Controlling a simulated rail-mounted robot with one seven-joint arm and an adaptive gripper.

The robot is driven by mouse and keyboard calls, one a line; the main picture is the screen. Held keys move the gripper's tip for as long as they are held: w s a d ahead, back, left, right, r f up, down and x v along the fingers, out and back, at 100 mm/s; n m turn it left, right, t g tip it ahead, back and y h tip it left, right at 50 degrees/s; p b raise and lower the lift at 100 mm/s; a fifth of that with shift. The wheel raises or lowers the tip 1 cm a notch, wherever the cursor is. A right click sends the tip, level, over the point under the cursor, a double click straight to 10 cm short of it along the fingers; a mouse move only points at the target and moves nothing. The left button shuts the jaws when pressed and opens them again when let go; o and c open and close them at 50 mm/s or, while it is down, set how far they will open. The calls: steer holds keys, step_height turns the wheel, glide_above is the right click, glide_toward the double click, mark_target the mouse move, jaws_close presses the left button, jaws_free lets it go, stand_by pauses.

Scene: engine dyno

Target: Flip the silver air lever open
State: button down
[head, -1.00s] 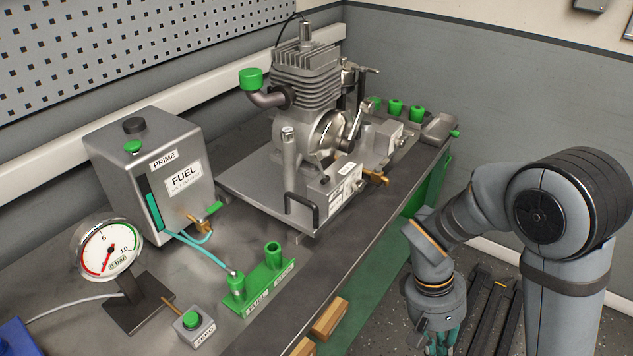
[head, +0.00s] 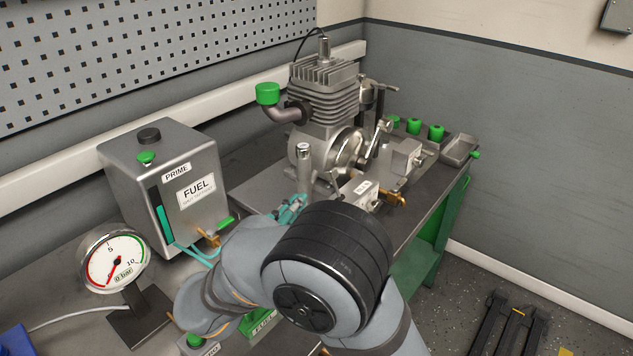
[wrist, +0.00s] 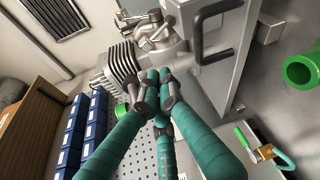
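The engine (head: 323,90) stands on a metal plate on the bench. A silver lever (head: 381,134) stands tilted on its right side. A labelled grey box (head: 362,187) sits in front, with a thin metal rod by its left end; I cannot tell which part is the air lever. My gripper (head: 291,208) is in front of the engine, left of the box, partly hidden by my arm. In the wrist view my teal fingers (wrist: 157,88) point toward the engine's finned cylinder (wrist: 121,66). I see nothing held, but cannot judge the gap.
A black handle (wrist: 216,38) stands close to the fingers in the wrist view. A grey fuel tank (head: 165,185) and a pressure gauge (head: 115,262) stand on the left. A brass valve (head: 394,198) sticks out at the box's right end. Green caps (head: 414,126) line the back.

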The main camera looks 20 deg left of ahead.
mark_target(334, 184)
stand_by(0.3)
steer(key=w+f+p, duration=0.1)
steer(key=w, duration=0.9)
steer(key=shift+d+f, duration=0.15)
steer(key=shift+d, duration=0.15)
steer(key=shift+s+a+b, duration=0.1)
steer(key=shift+s+b, duration=0.1)
steer(key=shift+b, duration=0.55)
